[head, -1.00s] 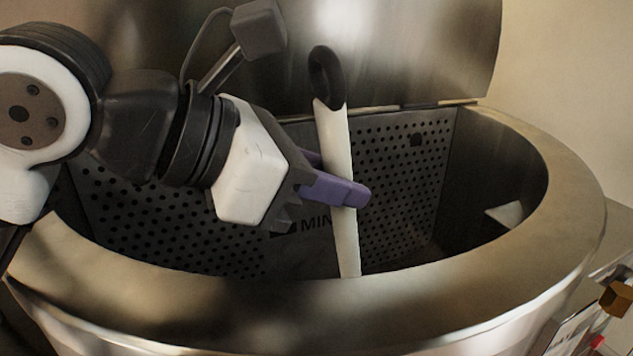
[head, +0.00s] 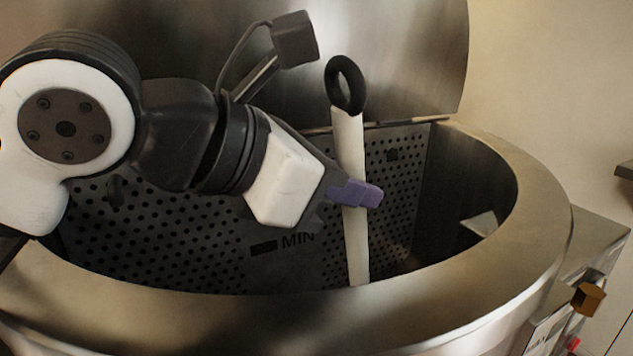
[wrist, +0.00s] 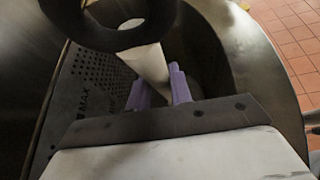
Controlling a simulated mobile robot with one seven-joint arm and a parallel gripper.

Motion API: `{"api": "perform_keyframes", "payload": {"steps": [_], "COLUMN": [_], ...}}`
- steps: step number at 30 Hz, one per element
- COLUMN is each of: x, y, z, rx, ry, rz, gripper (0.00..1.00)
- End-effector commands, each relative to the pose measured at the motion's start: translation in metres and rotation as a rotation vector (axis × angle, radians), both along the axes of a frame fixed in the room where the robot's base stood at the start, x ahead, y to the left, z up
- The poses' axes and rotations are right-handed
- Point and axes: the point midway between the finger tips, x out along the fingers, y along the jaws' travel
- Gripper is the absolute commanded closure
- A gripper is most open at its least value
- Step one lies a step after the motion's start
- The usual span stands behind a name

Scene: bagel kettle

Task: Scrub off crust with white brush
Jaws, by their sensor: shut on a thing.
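My gripper (head: 357,193) has its purple fingers shut on the white handle of the brush (head: 355,248). The brush stands nearly upright inside the kettle, with a black ring at its top. Its lower end is hidden behind the kettle's front rim. In the wrist view the brush handle (wrist: 150,62) runs down between the purple fingers (wrist: 160,87), with the black ring close to the camera. The kettle (head: 490,300) is a round steel vessel with a perforated panel (head: 200,235) marked MIN inside. No crust can be made out.
The raised steel lid (head: 400,50) stands behind the kettle. The kettle's thick rim surrounds the arm's working space. A side box with an orange-brown knob (head: 588,298) is at the right. A tiled floor (wrist: 290,40) shows in the wrist view.

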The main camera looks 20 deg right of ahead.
Motion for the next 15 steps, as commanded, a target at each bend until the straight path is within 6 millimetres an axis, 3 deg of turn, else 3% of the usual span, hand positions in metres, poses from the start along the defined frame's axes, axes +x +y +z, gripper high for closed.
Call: {"api": "perform_keyframes", "payload": {"steps": [1,7,15], "x": [-0.003,-0.003,-0.007], "y": [-0.013,-0.013,0.007], "z": [-0.014,-0.015,-0.017], "rx": [0.028,0.027,0.023], "ry": [0.013,0.015,0.018], "rz": [-0.034,-0.035,-0.035], "gripper": [1.0,1.0,1.0]}}
